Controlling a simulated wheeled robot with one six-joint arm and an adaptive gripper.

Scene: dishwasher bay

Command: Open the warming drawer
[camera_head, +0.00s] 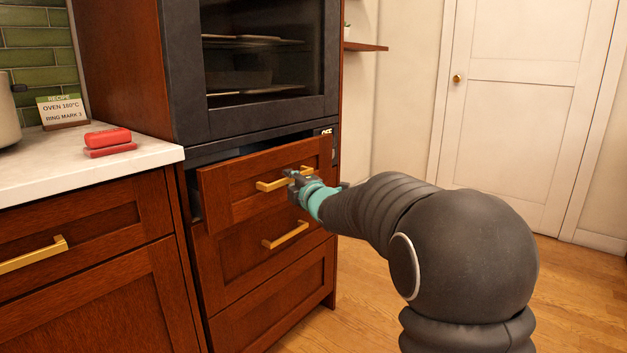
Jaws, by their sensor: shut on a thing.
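The warming drawer (232,192) is the top wooden drawer under the dark oven. It stands partly pulled out, with a dark gap showing above and beside its front. Its brass bar handle (270,185) runs across the front. My gripper (295,180) is shut on the right part of this handle. My arm reaches in from the right. The fingers are small in view and partly hide the handle's right end. The inside of the drawer is hidden from this angle.
A second drawer handle (286,235) sits just below. The dark oven (190,75) stands above. Wooden floor (355,310) lies clear near a white door (520,110).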

